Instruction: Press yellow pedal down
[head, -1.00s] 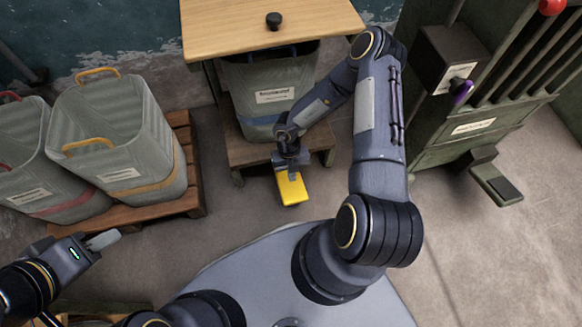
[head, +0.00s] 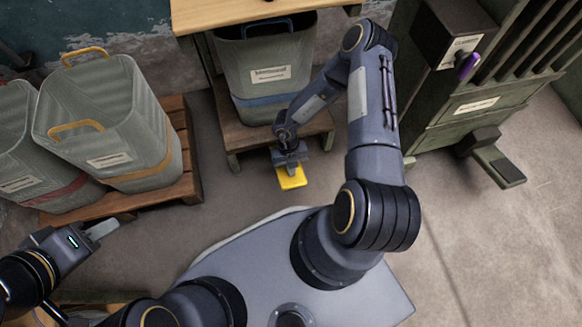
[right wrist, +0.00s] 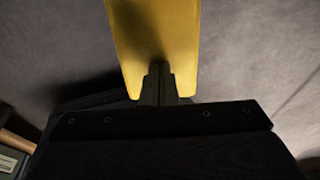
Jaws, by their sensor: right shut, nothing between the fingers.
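The yellow pedal (head: 292,180) is low, near the floor, in front of the wooden stand under the table. My right gripper (head: 290,166) is shut and empty, pointing down over the pedal's far part and hiding some of it. In the right wrist view the yellow pedal (right wrist: 154,35) fills the upper middle, and the shut fingertips (right wrist: 159,70) overlap its near end. They look at or very close to its surface; I cannot tell for sure whether they touch. My left gripper (head: 102,229) is at the lower left, far from the pedal; its jaw opening is unclear.
A grey bin with a blue band (head: 266,60) stands on the wooden stand (head: 228,122) behind the pedal. Grey bins (head: 105,125) sit on a pallet at left. A green machine (head: 460,100) with a dark pedal (head: 500,167) is at right. Bare floor lies between.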

